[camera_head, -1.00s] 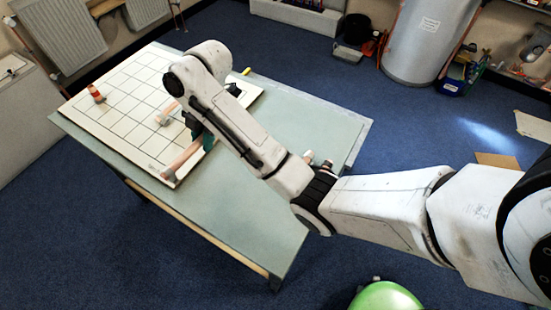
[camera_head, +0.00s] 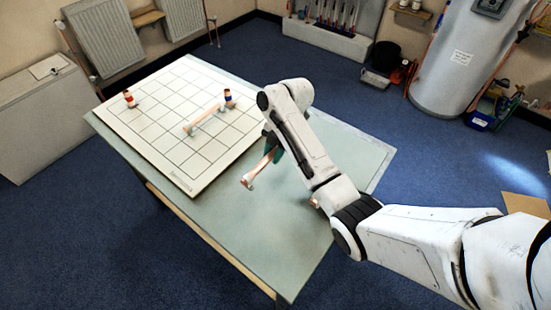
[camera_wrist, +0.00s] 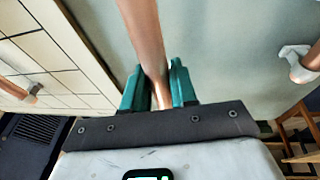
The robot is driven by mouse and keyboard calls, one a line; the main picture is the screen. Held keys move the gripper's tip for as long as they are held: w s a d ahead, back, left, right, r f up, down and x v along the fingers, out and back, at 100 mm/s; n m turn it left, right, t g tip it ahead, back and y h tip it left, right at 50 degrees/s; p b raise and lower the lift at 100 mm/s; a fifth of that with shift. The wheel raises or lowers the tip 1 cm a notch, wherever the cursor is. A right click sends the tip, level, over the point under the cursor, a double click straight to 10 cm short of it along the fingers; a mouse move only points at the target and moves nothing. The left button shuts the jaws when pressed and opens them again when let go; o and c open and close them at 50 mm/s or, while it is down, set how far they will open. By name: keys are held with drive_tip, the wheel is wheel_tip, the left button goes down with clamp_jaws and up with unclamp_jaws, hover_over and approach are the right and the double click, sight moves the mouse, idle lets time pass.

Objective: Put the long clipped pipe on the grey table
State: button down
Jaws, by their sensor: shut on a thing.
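My gripper (camera_wrist: 158,92) has teal fingers and is shut on a copper pipe (camera_wrist: 142,30). In the head view the held pipe (camera_head: 260,167) slants down to a white clip at its lower left end. It is over the bare grey table (camera_head: 235,235), just right of the white grid board; I cannot tell whether it touches the surface. Its other end is hidden by my gripper and arm. Another copper pipe with pale ends (camera_head: 203,119) lies on the grid board.
The white grid board (camera_head: 175,155) covers the table's far left part. On it stand a red-banded piece (camera_head: 130,98) and a blue-banded piece (camera_head: 229,98). Another copper pipe with a white clip (camera_wrist: 298,66) lies right of my gripper. The table's front is clear.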

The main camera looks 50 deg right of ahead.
sight(272, 168)
drive_tip(key=shift+s+d+f+p, duration=0.1)
drive_tip(key=shift+d+f+p, duration=0.1)
drive_tip(key=shift+f, duration=0.75)
drive_tip(key=shift+s+d+f+p, duration=0.1)
drive_tip(key=shift+d+f+p, duration=0.1)
drive_tip(key=shift+f, duration=0.7)
drive_tip(key=shift+f, duration=0.15)
drive_tip(key=c, duration=0.9)
unclamp_jaws()
drive_tip(key=shift+a, duration=0.1)
